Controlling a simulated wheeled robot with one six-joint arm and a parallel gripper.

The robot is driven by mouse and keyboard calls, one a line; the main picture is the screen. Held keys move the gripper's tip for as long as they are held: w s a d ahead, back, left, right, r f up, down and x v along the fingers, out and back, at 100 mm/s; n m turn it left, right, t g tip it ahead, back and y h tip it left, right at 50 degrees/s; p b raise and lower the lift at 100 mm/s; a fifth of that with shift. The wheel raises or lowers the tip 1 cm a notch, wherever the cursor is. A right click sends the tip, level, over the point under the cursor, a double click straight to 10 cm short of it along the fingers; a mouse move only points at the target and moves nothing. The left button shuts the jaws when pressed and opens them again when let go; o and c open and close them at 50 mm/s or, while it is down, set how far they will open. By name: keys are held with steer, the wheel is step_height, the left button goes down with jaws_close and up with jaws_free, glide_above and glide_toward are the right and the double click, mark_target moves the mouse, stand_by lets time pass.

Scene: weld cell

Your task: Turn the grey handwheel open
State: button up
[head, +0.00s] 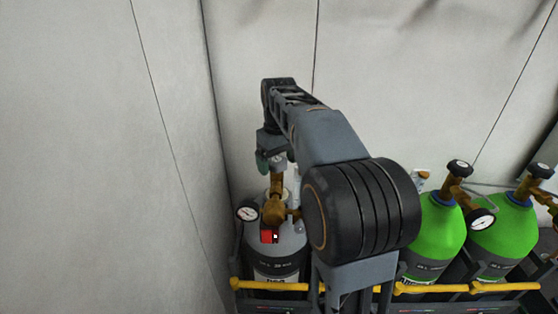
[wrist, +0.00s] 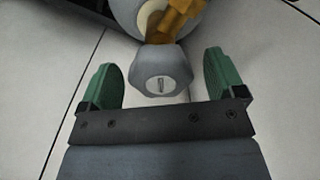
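The grey handwheel (wrist: 160,80) is in the middle of the wrist view, with a pale slotted disc at its centre and the brass valve (wrist: 172,20) behind it. My gripper (wrist: 160,60) is open, with one green finger on each side of the handwheel and a visible gap to both. In the head view my gripper (head: 264,160) is above the brass valve (head: 274,207) of the grey cylinder (head: 285,243). My arm and gripper hide the handwheel there.
A round gauge (head: 247,212) sits left of the valve, close to the wall. Two green cylinders (head: 436,230) (head: 503,232) with dark handwheels and brass valves stand at the right. A yellow rail (head: 420,289) runs along the front. Pale wall panels (head: 90,150) close off the left and back.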

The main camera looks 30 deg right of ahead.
mark_target(279, 160)
steer(key=shift+r, duration=0.15)
step_height(279, 160, up, 14)
steer(key=shift+f, duration=0.2)
stand_by(0.5)
steer(key=shift+d, duration=0.15)
stand_by(0.3)
